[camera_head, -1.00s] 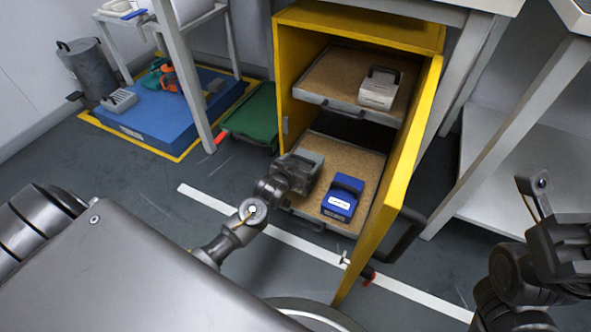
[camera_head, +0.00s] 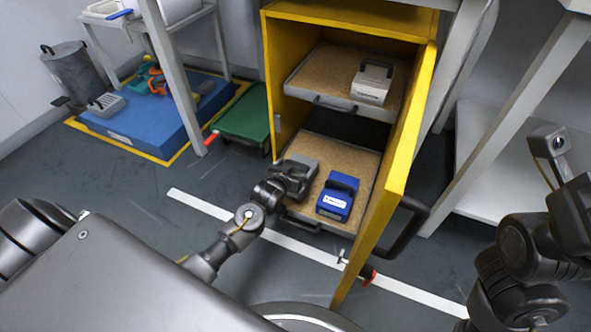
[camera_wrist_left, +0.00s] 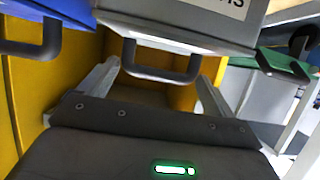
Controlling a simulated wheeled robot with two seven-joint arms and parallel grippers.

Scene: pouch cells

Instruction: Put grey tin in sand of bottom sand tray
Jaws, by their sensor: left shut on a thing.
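The grey tin (camera_head: 303,164) is at the left side of the bottom sand tray (camera_head: 350,152), left of a blue tin (camera_head: 338,196). My left gripper (camera_head: 292,178) is shut on the grey tin's handle and partly hides the tin. The wrist view shows the tin (camera_wrist_left: 190,22) and its dark handle between the fingers (camera_wrist_left: 160,70). The tin's underside is hidden, so I cannot tell whether it touches the sand. My right arm is at the right edge, with its gripper (camera_head: 578,205) partly in view and its fingertips not clear.
The yellow cabinet (camera_head: 350,12) has its door (camera_head: 398,150) open on the right. The upper sand tray (camera_head: 330,70) holds a light grey tin (camera_head: 372,82). A green trolley (camera_head: 245,115) and a blue platform (camera_head: 150,125) stand to the left. White table legs stand on both sides.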

